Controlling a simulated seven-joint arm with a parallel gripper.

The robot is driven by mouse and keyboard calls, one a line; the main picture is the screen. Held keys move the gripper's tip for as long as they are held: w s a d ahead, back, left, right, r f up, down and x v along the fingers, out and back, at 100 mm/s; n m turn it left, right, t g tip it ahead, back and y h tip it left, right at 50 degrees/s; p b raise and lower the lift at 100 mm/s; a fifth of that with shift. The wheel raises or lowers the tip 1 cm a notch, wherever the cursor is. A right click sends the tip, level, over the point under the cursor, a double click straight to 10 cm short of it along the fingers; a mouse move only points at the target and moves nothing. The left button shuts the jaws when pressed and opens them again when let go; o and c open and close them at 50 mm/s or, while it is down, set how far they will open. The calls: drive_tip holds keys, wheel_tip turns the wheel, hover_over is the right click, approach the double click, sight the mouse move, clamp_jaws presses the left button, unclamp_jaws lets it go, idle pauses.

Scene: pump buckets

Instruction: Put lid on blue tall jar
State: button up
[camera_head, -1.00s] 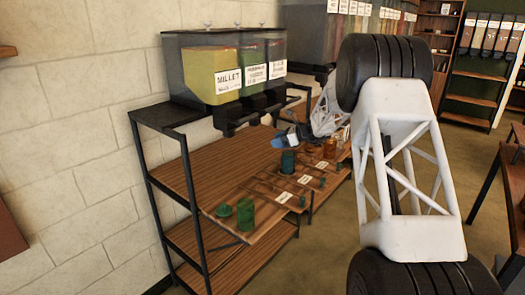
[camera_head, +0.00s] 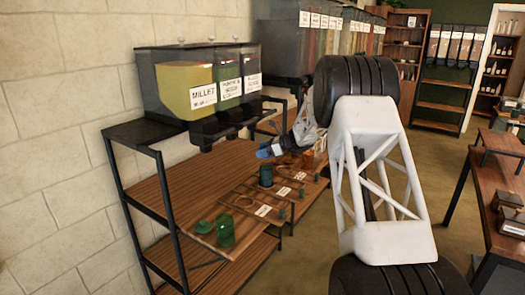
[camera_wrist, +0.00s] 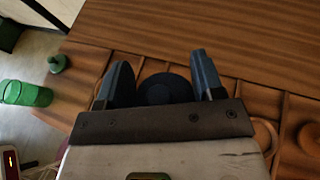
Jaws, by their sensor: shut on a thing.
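The blue tall jar (camera_head: 266,176) stands upright on the wooden shelf board in the head view. My gripper (camera_head: 266,152) is right above it, with blue fingers. In the wrist view my gripper (camera_wrist: 164,68) has one finger on each side of a dark round lid (camera_wrist: 166,88) and is shut on it. The lid hides the jar below it in this view. I cannot tell whether the lid touches the jar's rim. In the head view the lid is too small and dark to make out.
A green jar (camera_head: 225,232) and a green lid (camera_head: 203,226) are at the board's near end. An orange jar (camera_head: 308,158) stands behind the blue jar. Dispensers (camera_head: 205,85) hang above the shelf (camera_head: 170,190). Bare wood lies left of the blue jar.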

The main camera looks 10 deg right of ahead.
drive_tip(key=shift+f, duration=1.8)
drive_tip(key=shift+f, duration=0.6)
drive_tip(key=shift+c, duration=0.2)
idle(2.1)
drive_tip(key=o, duration=1.1)
drive_tip(key=shift+c, duration=0.2)
drive_tip(key=shift+r, duration=3)
